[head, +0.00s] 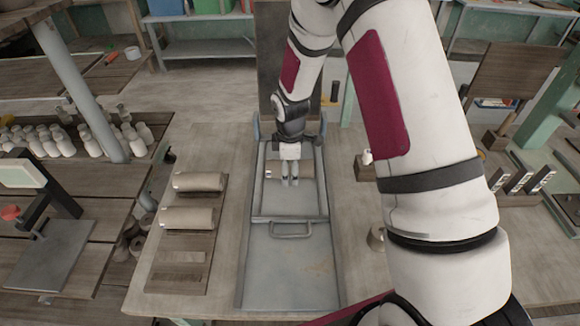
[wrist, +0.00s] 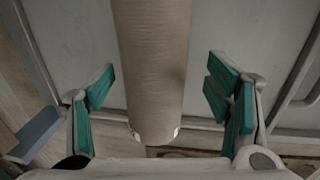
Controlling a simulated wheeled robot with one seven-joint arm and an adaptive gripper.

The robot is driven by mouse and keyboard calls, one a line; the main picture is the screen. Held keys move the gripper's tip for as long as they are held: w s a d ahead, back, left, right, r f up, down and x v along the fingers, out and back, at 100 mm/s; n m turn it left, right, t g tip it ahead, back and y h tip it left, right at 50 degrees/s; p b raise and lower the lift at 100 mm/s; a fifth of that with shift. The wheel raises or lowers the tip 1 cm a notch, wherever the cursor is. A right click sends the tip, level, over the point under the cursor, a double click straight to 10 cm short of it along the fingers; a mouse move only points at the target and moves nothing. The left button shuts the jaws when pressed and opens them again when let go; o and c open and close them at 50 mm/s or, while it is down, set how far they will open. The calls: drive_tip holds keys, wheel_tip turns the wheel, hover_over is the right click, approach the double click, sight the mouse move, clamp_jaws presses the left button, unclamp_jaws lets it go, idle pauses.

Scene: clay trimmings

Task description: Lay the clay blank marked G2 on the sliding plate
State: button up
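A tan clay cylinder (head: 306,170) lies crosswise on the grey sliding plate (head: 282,207), toward its far end. A small pale mark shows at its left end, too small to read. In the wrist view the cylinder (wrist: 152,65) runs between my fingers, with a gap on each side. My gripper (head: 290,182) is open around it, pointing down, and hides part of it in the head view. Two similar clay cylinders, an upper one (head: 199,182) and a lower one (head: 187,218), lie on a wooden board (head: 168,243) at left. Their marks cannot be read.
The plate has a handle (head: 291,235) at its near edge, with a bare grey metal bed (head: 290,275) in front. The board's near part is clear of cylinders. A stand with a dark base (head: 48,255) is at far left. My arm covers much of the right side.

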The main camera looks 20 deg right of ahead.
wheel_tip(320, 180, up, 12)
drive_tip(key=s, duration=0.1)
drive_tip(key=shift+s+a, duration=0.2)
drive_tip(key=shift+s, duration=0.05)
drive_tip(key=shift+f, duration=0.1)
idle(0.7)
